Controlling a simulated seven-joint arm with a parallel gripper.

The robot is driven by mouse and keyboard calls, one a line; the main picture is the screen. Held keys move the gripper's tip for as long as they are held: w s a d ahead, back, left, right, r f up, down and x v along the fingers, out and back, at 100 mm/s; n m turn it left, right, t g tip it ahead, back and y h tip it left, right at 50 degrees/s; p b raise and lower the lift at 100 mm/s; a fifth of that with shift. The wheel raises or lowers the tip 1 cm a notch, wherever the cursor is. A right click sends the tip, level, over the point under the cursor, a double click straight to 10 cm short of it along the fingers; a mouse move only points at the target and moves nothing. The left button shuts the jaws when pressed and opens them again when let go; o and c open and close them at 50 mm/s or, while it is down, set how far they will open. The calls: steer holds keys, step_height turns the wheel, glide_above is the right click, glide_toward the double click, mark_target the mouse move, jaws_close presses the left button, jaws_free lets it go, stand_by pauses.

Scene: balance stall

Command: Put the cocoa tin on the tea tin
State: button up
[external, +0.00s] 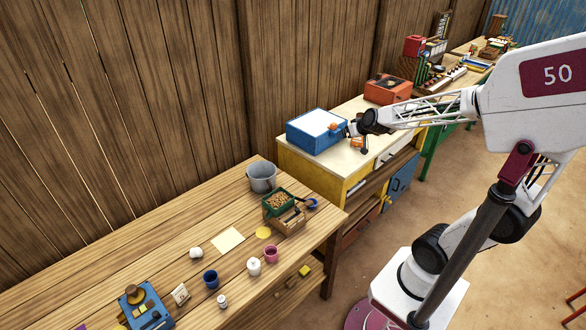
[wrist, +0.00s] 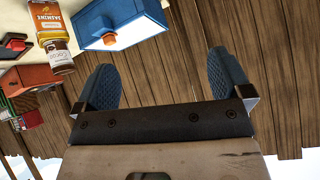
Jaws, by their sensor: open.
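In the wrist view, the orange tea tin (wrist: 54,20), labelled Jasmine, is at the upper left. The brown and white cocoa tin (wrist: 58,58) is directly against it in the picture; I cannot tell whether it rests on it or stands beside it. In the external view, a small orange tin (external: 357,142) shows on the cream-topped cabinet, partly hidden by my gripper (external: 354,131). My gripper also shows in the wrist view (wrist: 163,78), with its blue fingers wide apart and nothing between them. Both tins lie outside the fingers, to their left in that view.
A blue box (external: 315,131) with an orange knob stands close beside my gripper. A red-orange box (external: 388,89) is farther back on the cabinet (external: 350,108). The front wooden table (external: 150,245) holds a grey bucket (external: 261,177), cups and other small goods. A plank wall rises behind.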

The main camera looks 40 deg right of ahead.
steer(key=s+a+f+n+g, duration=0.1)
steer(key=s+a+g, duration=0.2)
steer(key=s, duration=0.9)
steer(key=s+a+n+g, duration=0.2)
steer(key=s+a, duration=0.3)
steer(key=s, duration=0.7)
steer(key=shift+s+a+f+g, duration=0.2)
steer(key=shift+a+f+g, duration=0.15)
steer(key=shift+g, duration=0.55)
